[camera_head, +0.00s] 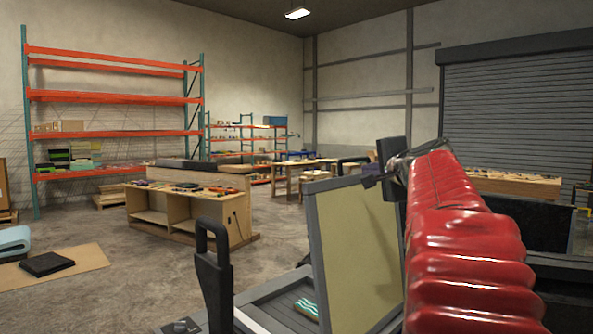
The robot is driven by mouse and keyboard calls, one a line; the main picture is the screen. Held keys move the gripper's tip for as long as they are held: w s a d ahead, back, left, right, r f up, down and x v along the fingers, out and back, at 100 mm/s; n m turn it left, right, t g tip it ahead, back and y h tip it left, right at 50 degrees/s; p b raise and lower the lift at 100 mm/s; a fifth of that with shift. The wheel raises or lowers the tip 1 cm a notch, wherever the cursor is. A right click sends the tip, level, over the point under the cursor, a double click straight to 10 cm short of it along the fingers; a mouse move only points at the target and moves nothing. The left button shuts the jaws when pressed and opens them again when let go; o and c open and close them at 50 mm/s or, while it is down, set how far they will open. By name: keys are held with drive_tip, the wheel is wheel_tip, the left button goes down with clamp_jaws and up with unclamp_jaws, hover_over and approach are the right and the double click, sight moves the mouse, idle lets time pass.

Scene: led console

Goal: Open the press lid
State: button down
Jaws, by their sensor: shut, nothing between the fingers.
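The press lid (352,258), a dark grey frame around a dull yellow panel, stands raised and steeply tilted at the lower middle. Beneath and left of it is the open press base (262,318), its dark bed bare apart from a small teal and white patterned piece (307,308). My red-sleeved arm reaches in from the lower right. My gripper (371,177) is small and dark at the arm's far end, shut and empty, by the lid's upper right corner. I cannot tell whether it touches the lid. My arm hides the lid's right side.
A black upright handle (214,275) stands left of the press base. Dark equipment (560,270) lies right of my arm. A wooden workbench (190,208) with tools stands behind, and orange shelving (115,98) lines the back wall. The concrete floor between is mostly clear.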

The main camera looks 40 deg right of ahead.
drive_tip(key=w+f, duration=0.1)
drive_tip(key=w, duration=0.5)
drive_tip(key=shift+w+d, duration=0.2)
drive_tip(key=shift+w, duration=0.15)
drive_tip(key=shift+d, duration=0.1)
